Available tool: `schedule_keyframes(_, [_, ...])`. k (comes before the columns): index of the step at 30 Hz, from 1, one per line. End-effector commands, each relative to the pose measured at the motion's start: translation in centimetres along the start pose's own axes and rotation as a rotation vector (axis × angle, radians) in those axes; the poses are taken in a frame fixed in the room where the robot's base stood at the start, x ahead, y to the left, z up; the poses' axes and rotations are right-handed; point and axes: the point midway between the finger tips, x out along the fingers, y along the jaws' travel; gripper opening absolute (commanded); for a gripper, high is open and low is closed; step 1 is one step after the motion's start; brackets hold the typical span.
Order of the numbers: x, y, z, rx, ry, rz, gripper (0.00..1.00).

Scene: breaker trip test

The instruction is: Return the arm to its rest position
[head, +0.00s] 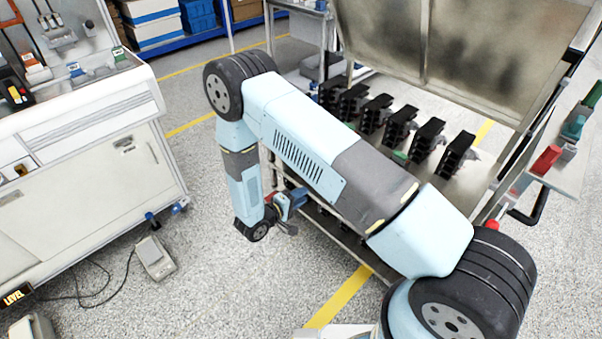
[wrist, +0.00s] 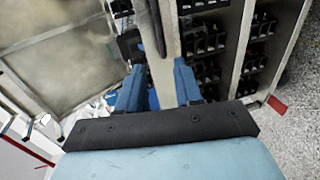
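My arm stretches from the lower right of the head view up to the left, then bends down. My gripper (head: 290,203) hangs at its end, beside the near left corner of a metal rack cart (head: 345,238), and is small and partly hidden there. In the wrist view my gripper (wrist: 158,68) shows two blue fingers standing apart, with nothing seen held between them. A pale upright of the rack shows beyond the gap; I cannot tell whether a finger touches it.
Several black breakers (head: 407,127) stand in a row on the cart, partly behind my arm. A white test bench (head: 85,180) stands at left. A grey pedal-like box (head: 154,258) with a cable lies on the floor. Speckled floor (head: 225,295) is open between bench and cart.

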Motion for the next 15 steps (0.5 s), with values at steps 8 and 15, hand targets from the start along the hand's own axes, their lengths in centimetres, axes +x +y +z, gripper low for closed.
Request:
schedule_keyframes(8, [0.2, 1.0, -0.1, 0.003, -0.019, -0.003, 0.35])
schedule_keyframes(15, [1.8, 7.9, 0.3, 0.024, -0.155, -0.04, 0.35])
